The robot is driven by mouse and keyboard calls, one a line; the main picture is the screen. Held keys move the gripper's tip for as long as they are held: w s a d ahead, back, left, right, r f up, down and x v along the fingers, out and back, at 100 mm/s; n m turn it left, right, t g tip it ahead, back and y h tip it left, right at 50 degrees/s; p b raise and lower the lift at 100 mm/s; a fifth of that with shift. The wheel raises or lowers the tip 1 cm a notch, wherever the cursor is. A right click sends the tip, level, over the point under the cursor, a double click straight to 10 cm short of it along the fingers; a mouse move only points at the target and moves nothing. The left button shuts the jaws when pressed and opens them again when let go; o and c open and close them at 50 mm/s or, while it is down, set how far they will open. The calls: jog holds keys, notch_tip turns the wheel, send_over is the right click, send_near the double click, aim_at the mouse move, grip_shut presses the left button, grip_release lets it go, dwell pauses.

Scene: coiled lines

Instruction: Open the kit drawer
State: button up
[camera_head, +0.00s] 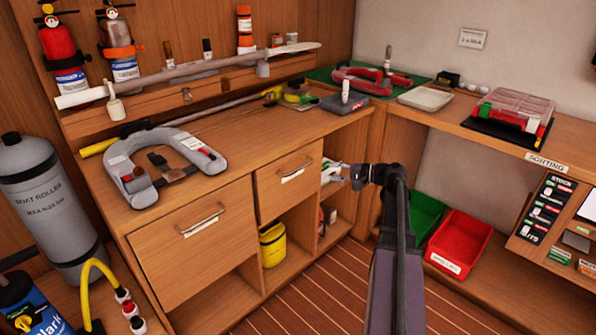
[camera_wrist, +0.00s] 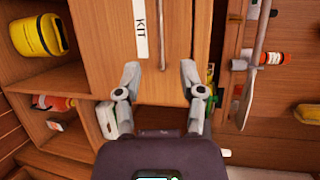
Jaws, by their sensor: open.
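The kit drawer (camera_head: 288,182) is the smaller wooden drawer front right of a larger one in the head view. It has a bar handle (camera_head: 296,170) and a white label. It looks shut, though its exact gap is hard to tell. In the wrist view the drawer front (camera_wrist: 115,45) shows sideways, with the KIT label (camera_wrist: 140,28) and the handle (camera_wrist: 162,35). My gripper (camera_head: 338,173) is just right of the drawer front. In the wrist view my gripper (camera_wrist: 160,72) is open, its fingers spread beyond the handle's near end, with nothing held.
The larger drawer (camera_head: 195,240) is to the left. A yellow tub (camera_head: 272,244) sits in the cubby below. Red (camera_head: 460,245) and green bins stand right of my arm.

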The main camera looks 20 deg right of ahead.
aim_at(299, 170)
jog(key=b+x, duration=0.2)
jog(key=x, duration=1.1)
jog(key=shift+w+a+f, duration=0.1)
jog(key=shift+w+a, duration=0.05)
jog(key=shift+w, duration=0.1)
grip_shut()
